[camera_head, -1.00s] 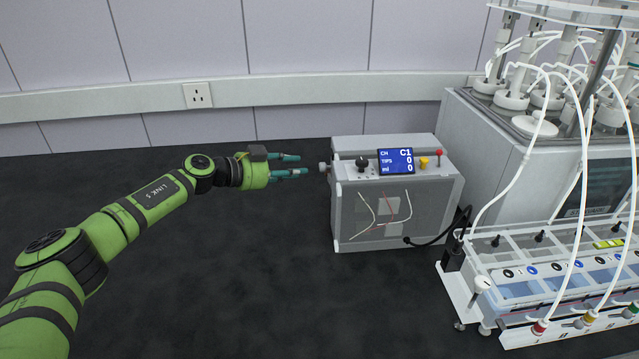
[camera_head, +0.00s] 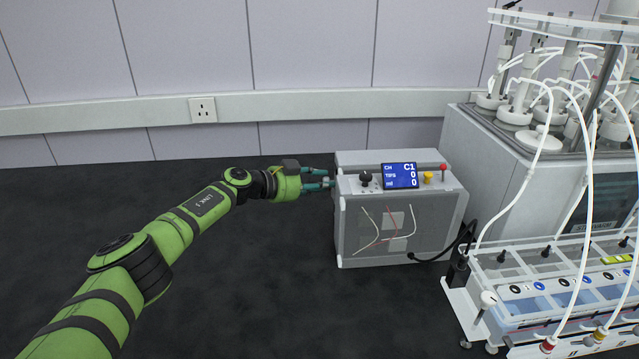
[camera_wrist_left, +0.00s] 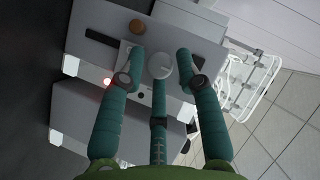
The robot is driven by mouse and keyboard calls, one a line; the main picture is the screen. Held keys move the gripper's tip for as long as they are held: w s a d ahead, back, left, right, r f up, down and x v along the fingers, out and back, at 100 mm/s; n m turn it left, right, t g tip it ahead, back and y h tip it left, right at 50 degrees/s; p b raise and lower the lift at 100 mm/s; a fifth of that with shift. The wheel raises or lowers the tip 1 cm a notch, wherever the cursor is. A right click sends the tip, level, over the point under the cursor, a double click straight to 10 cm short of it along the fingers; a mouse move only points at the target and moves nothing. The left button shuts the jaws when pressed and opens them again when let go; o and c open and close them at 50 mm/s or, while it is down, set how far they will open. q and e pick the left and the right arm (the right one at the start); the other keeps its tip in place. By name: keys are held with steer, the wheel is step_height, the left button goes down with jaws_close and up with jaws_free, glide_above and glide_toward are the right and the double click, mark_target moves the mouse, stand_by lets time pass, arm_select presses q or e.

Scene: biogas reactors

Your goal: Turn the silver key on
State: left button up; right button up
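The grey control box (camera_head: 355,235) stands on the dark worktop with its lit blue display (camera_head: 400,176) on top. The silver key (camera_wrist_left: 160,65) is a round knob on the box's left side, clear in the left wrist view and partly hidden by fingers in the head view. My left gripper (camera_head: 326,180) is at that side of the box. Its teal fingers are spread, with the silver key between their tips (camera_wrist_left: 160,68). Narrow gaps show beside the key, so the fingers look open around it. My right gripper is not in view.
A black cable leaves the box's right side towards the reactor rack (camera_head: 530,290) with white tubes. The worktop (camera_head: 260,290) in front is clear.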

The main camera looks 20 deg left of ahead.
arm_select(q)
steer(key=shift+c, duration=0.4)
jaws_close()
